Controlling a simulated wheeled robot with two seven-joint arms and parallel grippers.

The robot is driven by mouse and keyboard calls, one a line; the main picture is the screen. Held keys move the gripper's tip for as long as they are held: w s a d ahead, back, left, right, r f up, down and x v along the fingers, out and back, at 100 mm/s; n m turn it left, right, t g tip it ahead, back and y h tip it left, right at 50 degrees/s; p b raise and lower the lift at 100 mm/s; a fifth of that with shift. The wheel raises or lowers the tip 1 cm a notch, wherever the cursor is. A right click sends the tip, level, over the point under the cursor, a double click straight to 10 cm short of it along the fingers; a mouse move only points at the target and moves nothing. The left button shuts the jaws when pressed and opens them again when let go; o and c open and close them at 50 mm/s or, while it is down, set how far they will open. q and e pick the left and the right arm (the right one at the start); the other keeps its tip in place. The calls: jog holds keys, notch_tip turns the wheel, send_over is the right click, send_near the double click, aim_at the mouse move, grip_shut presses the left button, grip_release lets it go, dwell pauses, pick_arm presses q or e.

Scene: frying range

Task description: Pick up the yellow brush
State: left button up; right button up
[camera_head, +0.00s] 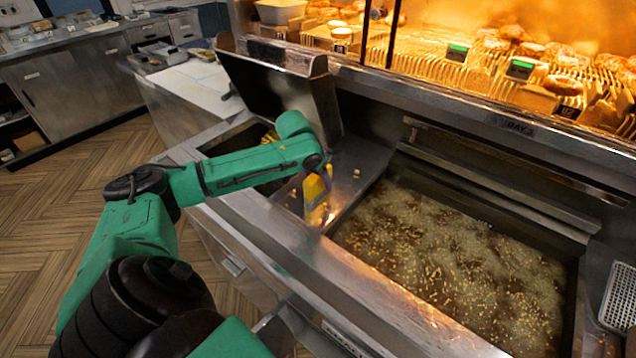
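The yellow brush (316,200) stands roughly upright on the steel ledge left of the fryer's oil vat. My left arm reaches in from the left, and its gripper (325,180) points down at the upper part of the brush. The gripper overlaps the brush top in this view. The fingers are small, dark and partly hidden, so I cannot tell whether they are closed on the brush or only beside it. My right gripper is not in view.
The vat of bubbling oil (450,265) lies right of the brush. A raised steel lid (285,90) stands behind it. A heated food display (470,60) runs along the back. A perforated metal basket (619,298) is at the far right. Wooden floor is open at left.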

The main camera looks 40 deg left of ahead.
pick_arm(q)
grip_shut()
jog(key=shift+r, duration=0.1)
